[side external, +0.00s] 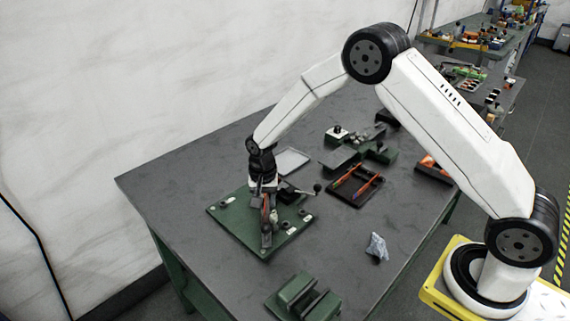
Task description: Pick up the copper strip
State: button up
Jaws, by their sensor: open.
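My gripper (264,191) points down over a green base plate (230,214) on the grey workbench. A thin orange-brown piece, which looks like the copper strip (266,203), shows upright at the fingers, above a small metal fixture on the plate. My gripper is open around or right beside the strip; at this size I cannot tell which, or whether they touch. The strip's lower end and the far finger are partly hidden by the fixture and the gripper.
A lever with a dark knob (317,187) stands right of the gripper. A dark tray (343,191) with orange-handled tools, a pale flat tray (291,160), green fixtures (378,152), a crumpled clear bag (377,246) and a green vise-like block (303,296) surround it. The bench's left side is clear.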

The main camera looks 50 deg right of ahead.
grip_shut()
dwell(1.4)
